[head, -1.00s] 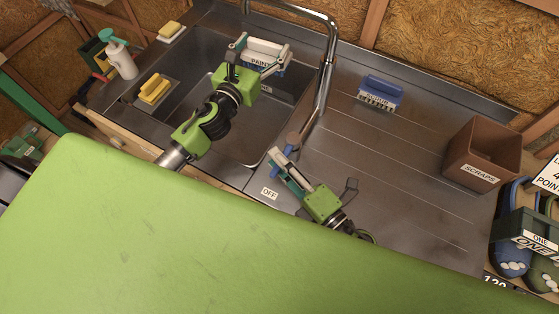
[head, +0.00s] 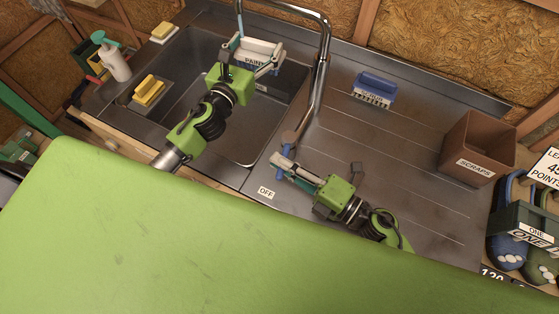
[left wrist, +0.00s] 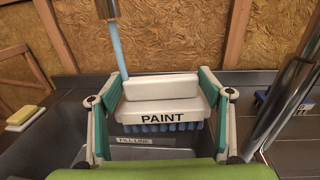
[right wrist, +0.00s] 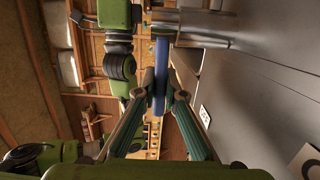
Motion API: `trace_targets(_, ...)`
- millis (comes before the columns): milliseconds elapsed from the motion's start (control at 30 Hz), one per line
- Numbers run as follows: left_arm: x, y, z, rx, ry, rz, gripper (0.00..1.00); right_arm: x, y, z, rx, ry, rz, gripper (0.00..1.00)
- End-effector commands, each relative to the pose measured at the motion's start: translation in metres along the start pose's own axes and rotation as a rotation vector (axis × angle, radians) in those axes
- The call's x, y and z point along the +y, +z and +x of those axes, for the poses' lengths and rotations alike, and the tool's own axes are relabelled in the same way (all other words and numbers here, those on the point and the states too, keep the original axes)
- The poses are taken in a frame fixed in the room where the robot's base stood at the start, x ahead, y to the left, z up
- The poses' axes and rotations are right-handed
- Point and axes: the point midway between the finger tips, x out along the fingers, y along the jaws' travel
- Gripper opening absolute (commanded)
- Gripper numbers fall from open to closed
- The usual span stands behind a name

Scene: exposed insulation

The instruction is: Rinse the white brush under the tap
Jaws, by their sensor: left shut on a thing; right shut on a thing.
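The white brush (head: 262,46), labelled PAINT and with blue bristles facing down, is held over the sink basin (head: 228,133). My left gripper (head: 252,60) is shut on it, one finger at each end, as the left wrist view (left wrist: 160,112) shows. A light-blue water stream (left wrist: 118,48) falls from the tap (head: 325,50) at the brush's upper left; I cannot tell whether it lands on the brush or behind it. My right gripper (head: 282,166) is shut on the tap's blue lever (right wrist: 159,75), at the counter right of the basin.
A blue SCRUB brush (head: 374,88) stands on the drainboard. A brown SCRAPS bin (head: 477,148) is at right. Yellow sponges (head: 149,91) and a spray bottle (head: 113,62) are at left. An OFF label (head: 266,193) lies near the lever. The drainboard's middle is clear.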

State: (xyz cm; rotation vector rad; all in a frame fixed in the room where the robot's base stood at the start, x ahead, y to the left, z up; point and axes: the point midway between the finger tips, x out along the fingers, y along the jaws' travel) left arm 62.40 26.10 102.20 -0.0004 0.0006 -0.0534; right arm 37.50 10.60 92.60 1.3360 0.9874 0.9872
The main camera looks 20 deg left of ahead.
Motion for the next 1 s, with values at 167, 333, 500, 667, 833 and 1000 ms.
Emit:
trace_targets(167,0.0,0.001,0.0,-0.001,0.0,0.0,0.48,-0.001,-0.001,0.0,0.0,-0.002,0.001,0.0)
trace_targets(333,0.0,0.001,0.0,-0.001,0.0,0.0,0.48,-0.001,0.0,0.0,-0.001,-0.002,0.001,0.28)
trace_targets(500,0.0,0.001,0.0,-0.001,0.0,0.0,0.48,-0.001,0.0,0.0,-0.001,-0.001,0.0,0.28)
trace_targets(667,0.0,0.001,0.0,-0.001,0.0,0.0,0.48,-0.001,0.0,-0.003,-0.002,-0.002,0.0,0.28)
trace_targets(833,0.0,0.001,0.0,-0.001,0.0,0.0,0.48,-0.002,0.0,-0.024,-0.002,-0.006,0.001,0.28)
trace_targets(1000,0.0,0.001,0.0,-0.001,0.0,0.0,0.48,-0.002,-0.001,-0.061,-0.001,-0.006,0.001,0.28)
